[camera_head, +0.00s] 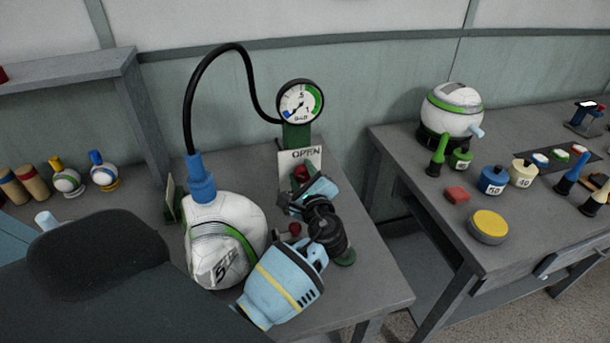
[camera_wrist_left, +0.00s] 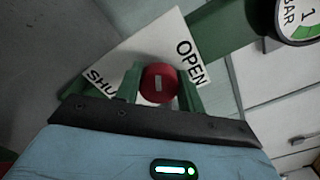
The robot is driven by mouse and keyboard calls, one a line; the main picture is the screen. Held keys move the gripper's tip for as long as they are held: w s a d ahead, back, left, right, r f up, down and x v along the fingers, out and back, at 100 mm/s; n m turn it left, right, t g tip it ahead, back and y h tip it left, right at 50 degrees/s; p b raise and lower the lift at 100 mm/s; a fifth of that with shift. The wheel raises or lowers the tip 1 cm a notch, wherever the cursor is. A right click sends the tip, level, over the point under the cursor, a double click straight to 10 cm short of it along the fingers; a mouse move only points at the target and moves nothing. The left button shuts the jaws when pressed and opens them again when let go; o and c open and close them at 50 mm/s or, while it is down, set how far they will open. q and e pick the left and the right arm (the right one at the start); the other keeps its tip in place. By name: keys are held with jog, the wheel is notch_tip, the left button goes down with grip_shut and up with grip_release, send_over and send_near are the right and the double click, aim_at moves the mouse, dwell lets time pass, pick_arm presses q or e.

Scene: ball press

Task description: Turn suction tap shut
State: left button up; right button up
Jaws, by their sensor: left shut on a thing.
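The suction tap is a round red knob (camera_wrist_left: 158,84) with a small pale mark on its face. It sits in front of a white sign (camera_wrist_left: 150,50) lettered OPEN, with SHUT partly covered at its lower left. My left gripper (camera_head: 305,184) reaches the tap from the front, its green fingers on either side of the knob, shut on it. In the head view the tap (camera_head: 300,172) is partly hidden by the gripper, and only OPEN (camera_head: 306,154) reads on the sign. My right gripper is not in view.
A dial gauge (camera_head: 300,102) stands above the tap, with a black hose (camera_head: 187,100) arching to a blue fitting (camera_head: 201,180) on a white ball (camera_head: 212,235) left of my arm. A second table (camera_head: 430,215) with a ball, weights and tools stands right, across a gap.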

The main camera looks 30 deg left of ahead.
pick_arm(q)
jog(key=n, duration=0.2)
jog(key=n+b, duration=0.1)
jog(key=n, duration=0.1)
jog(key=shift+a+f, duration=0.1)
jog(key=shift+f, duration=0.1)
jog(key=shift+n+b, duration=0.55)
jog(key=shift+n, duration=0.35)
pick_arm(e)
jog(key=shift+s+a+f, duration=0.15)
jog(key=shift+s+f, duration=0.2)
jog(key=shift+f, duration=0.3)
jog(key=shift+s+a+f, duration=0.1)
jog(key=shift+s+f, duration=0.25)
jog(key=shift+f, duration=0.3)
pick_arm(q)
jog(key=shift+r, duration=0.1)
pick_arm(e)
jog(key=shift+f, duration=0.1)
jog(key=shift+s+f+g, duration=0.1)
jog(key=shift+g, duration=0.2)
pick_arm(q)
jog(key=o, duration=1)
jog(key=shift+c, duration=0.2)
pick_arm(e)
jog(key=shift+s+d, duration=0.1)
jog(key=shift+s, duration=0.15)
